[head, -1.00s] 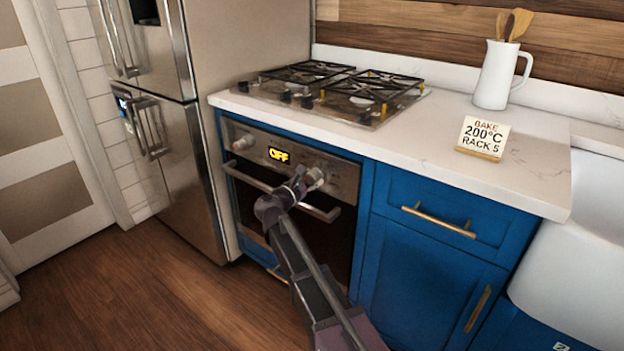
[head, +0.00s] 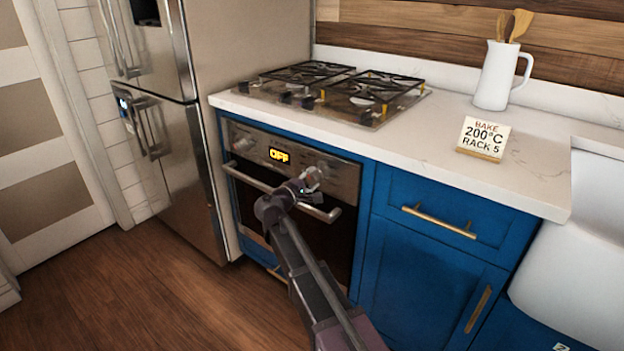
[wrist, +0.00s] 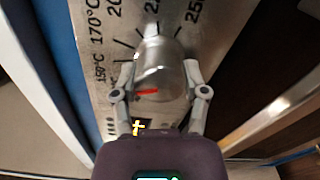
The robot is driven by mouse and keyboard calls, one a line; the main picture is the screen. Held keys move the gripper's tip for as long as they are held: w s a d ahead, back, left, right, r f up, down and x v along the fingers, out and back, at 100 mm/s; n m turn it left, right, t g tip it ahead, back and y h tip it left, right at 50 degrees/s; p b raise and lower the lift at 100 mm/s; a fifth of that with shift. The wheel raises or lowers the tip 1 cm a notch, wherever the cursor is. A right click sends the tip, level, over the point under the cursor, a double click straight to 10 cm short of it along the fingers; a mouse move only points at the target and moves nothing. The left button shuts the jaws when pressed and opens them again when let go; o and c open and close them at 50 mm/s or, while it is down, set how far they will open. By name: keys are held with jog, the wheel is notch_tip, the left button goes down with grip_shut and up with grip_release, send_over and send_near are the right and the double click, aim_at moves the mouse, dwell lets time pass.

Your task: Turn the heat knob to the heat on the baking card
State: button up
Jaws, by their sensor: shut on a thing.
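The heat knob (wrist: 160,80) is a round metal knob on the oven's front panel, right of the display. It also shows in the head view (head: 313,177). My gripper (wrist: 161,68) is shut on it, one finger on each side; in the head view my gripper (head: 306,184) reaches it from below. The knob's red mark points left in the wrist view, near the 150°C end of the printed scale (wrist: 97,30). The oven display (head: 279,155) reads OFF. The baking card (head: 484,138) on the counter reads BAKE 200°C RACK 5.
A second knob (head: 243,144) is left of the display. The oven handle (head: 250,178) runs just below the panel. A gas hob (head: 335,93) is set in the counter (head: 440,130) above. A white jug (head: 496,78) with wooden utensils stands behind the card. A steel fridge (head: 185,150) is at left.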

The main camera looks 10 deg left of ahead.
jog(key=m, duration=0.7)
jog(key=shift+w+r, duration=0.1)
jog(key=shift+r, duration=0.05)
jog(key=m, duration=0.7)
dwell(0.4)
jog(key=o, duration=1.1)
jog(key=shift+o, duration=0.2)
jog(key=v, duration=1.2)
